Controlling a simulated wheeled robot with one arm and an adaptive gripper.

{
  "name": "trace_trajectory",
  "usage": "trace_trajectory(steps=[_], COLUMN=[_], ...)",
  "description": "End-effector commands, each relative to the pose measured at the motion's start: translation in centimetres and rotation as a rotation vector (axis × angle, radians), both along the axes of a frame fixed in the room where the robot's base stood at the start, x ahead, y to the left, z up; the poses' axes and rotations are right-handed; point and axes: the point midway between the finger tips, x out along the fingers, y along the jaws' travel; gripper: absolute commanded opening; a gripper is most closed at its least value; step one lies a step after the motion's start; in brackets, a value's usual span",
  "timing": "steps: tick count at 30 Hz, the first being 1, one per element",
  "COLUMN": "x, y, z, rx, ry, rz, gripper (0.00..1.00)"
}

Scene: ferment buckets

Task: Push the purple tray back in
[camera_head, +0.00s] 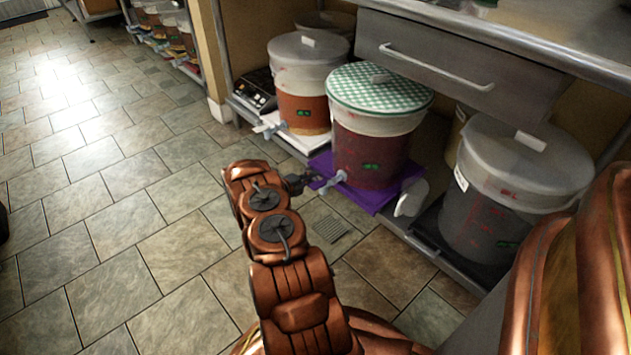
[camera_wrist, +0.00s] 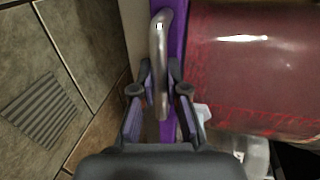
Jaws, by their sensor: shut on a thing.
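The purple tray (camera_head: 385,199) sticks out from the low shelf at the front, with a bucket (camera_head: 368,155) of dark red liquid under a green checked cover standing on it. My gripper (camera_head: 298,182) is at the tray's left front side. In the wrist view, my gripper (camera_wrist: 160,92) is shut on the grey metal handle (camera_wrist: 161,50) at the edge of the purple tray (camera_wrist: 178,30). The red bucket (camera_wrist: 255,70) is right beside the handle. In the head view the handle is mostly hidden by my gripper.
A bucket with orange-brown liquid (camera_head: 303,108) stands to the left on a white tray, and a grey-lidded bucket (camera_head: 515,190) stands to the right on a dark tray. A drawer (camera_head: 450,75) hangs above. Tiled floor (camera_head: 130,200) is clear at left.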

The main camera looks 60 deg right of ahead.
Motion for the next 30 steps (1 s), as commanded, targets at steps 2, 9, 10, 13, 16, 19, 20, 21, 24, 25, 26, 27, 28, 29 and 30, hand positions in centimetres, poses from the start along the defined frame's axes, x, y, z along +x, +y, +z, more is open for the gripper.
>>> trace_trajectory(steps=[2,9,10,13,16,19,20,21,24,25,26,27,28,29,30], x=[0.73,0.78,0.78,0.77,0.57,0.38,0.34,0.3,0.22,0.21,0.2,0.19,0.22,0.25,0.34], y=[0.02,-0.02,-0.02,-0.04,-0.08,-0.13,-0.13,-0.15,-0.16,-0.15,-0.15,-0.14,-0.1,-0.03,0.13], z=[0.14,0.15,0.15,0.15,0.11,0.08,0.07,0.06,0.06,0.04,0.04,0.04,0.05,0.06,0.1], rx=[-0.002,-0.001,-0.001,-0.001,-0.001,-0.001,0.0,0.0,0.0,0.001,0.001,0.001,0.001,0.001,0.001], ry=[-0.003,-0.003,-0.003,-0.003,-0.003,-0.002,-0.002,-0.002,-0.002,-0.002,-0.002,-0.002,-0.002,-0.002,-0.001], rz=[0.015,0.017,0.017,0.017,0.013,0.01,0.009,0.008,0.007,0.006,0.006,0.006,0.006,0.006,0.007], gripper=[0.0,0.0,0.0,0.18,0.28,0.39,0.39,0.39,0.39,0.39,0.39,0.39,0.39,0.39,0.39])
